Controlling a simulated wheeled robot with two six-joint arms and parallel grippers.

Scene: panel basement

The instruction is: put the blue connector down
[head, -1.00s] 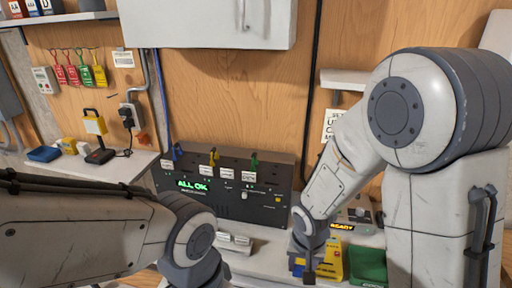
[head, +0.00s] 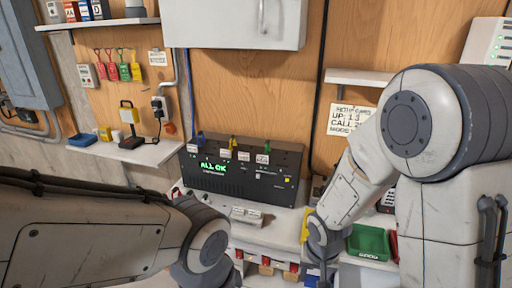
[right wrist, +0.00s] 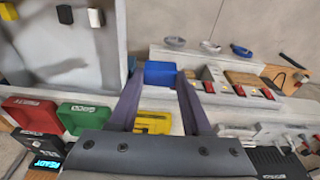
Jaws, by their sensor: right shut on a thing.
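My right gripper (right wrist: 161,78) is shut on a blue block-shaped piece, which I take as the blue connector (right wrist: 160,72), at its fingertips in the right wrist view. A yellow tray (right wrist: 152,122) shows below, between the fingers. In the head view the right gripper (head: 322,268) points down at the lower edge, beside a partly hidden blue patch. Whether the connector touches anything beneath it, I cannot tell. My left arm crosses the lower left of the head view; its gripper is out of the frame.
A green tray (right wrist: 85,118) and a red tray (right wrist: 32,113) stand left of the yellow one. A black box reading "ALL OK" (head: 240,175) stands against the wall. Several red-tipped blocks sit at the bench (head: 262,240). A side shelf (head: 110,153) holds small items.

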